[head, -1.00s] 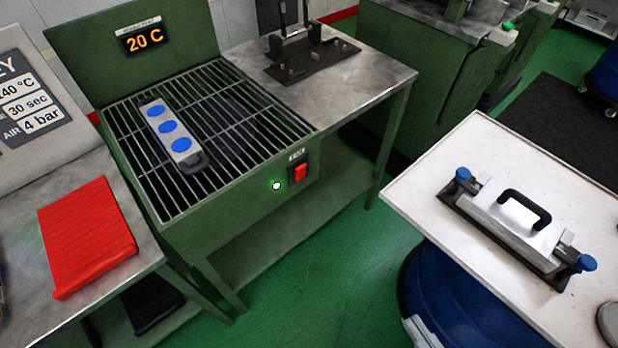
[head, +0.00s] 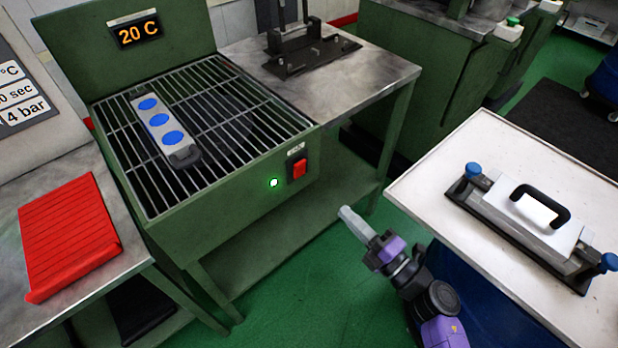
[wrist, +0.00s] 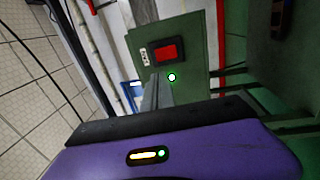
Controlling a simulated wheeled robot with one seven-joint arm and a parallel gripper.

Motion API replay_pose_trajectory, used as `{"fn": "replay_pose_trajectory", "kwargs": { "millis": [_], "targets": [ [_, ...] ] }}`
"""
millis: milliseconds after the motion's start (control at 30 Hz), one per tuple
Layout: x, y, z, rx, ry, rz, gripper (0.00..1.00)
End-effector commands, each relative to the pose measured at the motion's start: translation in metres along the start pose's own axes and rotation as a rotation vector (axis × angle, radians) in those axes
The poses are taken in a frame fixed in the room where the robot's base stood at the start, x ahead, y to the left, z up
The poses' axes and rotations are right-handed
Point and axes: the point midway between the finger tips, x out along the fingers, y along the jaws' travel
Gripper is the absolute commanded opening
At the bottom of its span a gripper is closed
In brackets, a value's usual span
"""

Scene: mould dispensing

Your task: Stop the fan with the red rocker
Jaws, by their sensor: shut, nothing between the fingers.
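The red rocker (head: 299,168) sits on the front face of the green cooling bench (head: 240,178), under a small label. A green lamp (head: 274,183) glows to its left. In the wrist view the rocker (wrist: 166,52) and the lit lamp (wrist: 171,77) show just beyond the fingers (wrist: 157,85). Whether the fan turns is not visible.
A mould plate with blue discs (head: 160,122) lies on the bench's grille. A red mat (head: 70,240) is on the left table. A white table (head: 440,180) with a handled mould (head: 535,212) stands right of my arm. Green floor lies between.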

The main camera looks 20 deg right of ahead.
Motion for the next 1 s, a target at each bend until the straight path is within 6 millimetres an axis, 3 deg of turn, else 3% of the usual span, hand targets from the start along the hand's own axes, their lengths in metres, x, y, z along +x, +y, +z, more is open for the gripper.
{"fn": "replay_pose_trajectory", "kwargs": {
  "millis": [533,1000],
  "targets": [
    [0.012,-0.001,0.002,-0.016,0.006,-0.002,0.00],
    [0.097,-0.002,0.002,-0.016,0.006,-0.002,0.00]
  ]
}}
